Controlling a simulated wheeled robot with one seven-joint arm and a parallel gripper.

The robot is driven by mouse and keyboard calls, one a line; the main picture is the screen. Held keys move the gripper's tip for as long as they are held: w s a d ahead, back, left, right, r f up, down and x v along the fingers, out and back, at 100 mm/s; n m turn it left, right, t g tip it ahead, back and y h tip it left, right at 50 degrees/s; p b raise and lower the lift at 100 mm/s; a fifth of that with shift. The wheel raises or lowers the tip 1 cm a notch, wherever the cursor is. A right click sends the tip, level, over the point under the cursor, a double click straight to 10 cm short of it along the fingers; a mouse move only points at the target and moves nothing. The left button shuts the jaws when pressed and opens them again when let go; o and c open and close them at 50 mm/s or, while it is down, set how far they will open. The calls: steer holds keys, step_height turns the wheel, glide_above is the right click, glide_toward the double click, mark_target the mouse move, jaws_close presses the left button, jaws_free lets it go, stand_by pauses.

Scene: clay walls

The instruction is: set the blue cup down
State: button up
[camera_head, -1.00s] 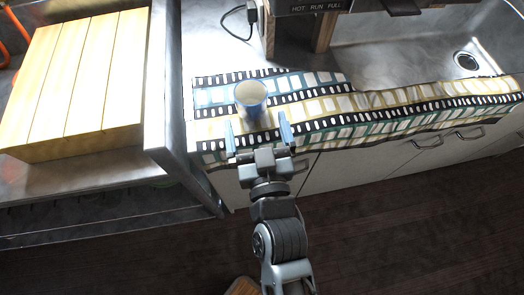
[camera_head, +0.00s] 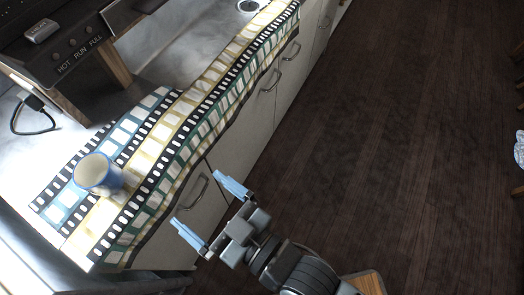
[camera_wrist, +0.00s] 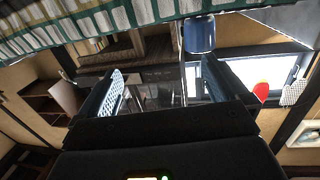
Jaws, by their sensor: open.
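The blue cup (camera_head: 113,184), pale inside, stands upright on a film-strip patterned cloth (camera_head: 168,135) at the left of the head view. The cloth lies over the counter edge. My gripper (camera_head: 200,205) is open and empty, out past the counter's front edge, with a clear gap between its fingertips and the cup. In the wrist view the cup (camera_wrist: 199,36) shows at the top, beyond the two open fingers, against the cloth (camera_wrist: 70,28). Nothing is between the fingers.
A metal sink (camera_head: 185,45) lies behind the cloth, with a dark panel (camera_head: 75,50) to its left. White cabinet fronts with handles (camera_head: 196,192) drop below the counter edge. Dark wooden floor (camera_head: 400,130) at the right is mostly open.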

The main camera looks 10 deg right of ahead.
steer(key=s+d+m+t+h, duration=0.1)
steer(key=s+d+m+h, duration=0.15)
steer(key=d, duration=0.75)
steer(key=s+d+r+m+h, duration=0.2)
steer(key=s+d+r+h, duration=0.2)
steer(key=s+d, duration=0.3)
steer(key=s+d+r+m+h, duration=0.3)
steer(key=s+d+r+h, duration=0.1)
steer(key=s+d, duration=0.4)
steer(key=shift+s+d+t+h, duration=0.15)
steer(key=shift+d+t+h, duration=0.25)
steer(key=shift+d, duration=0.75)
steer(key=shift+m, duration=0.25)
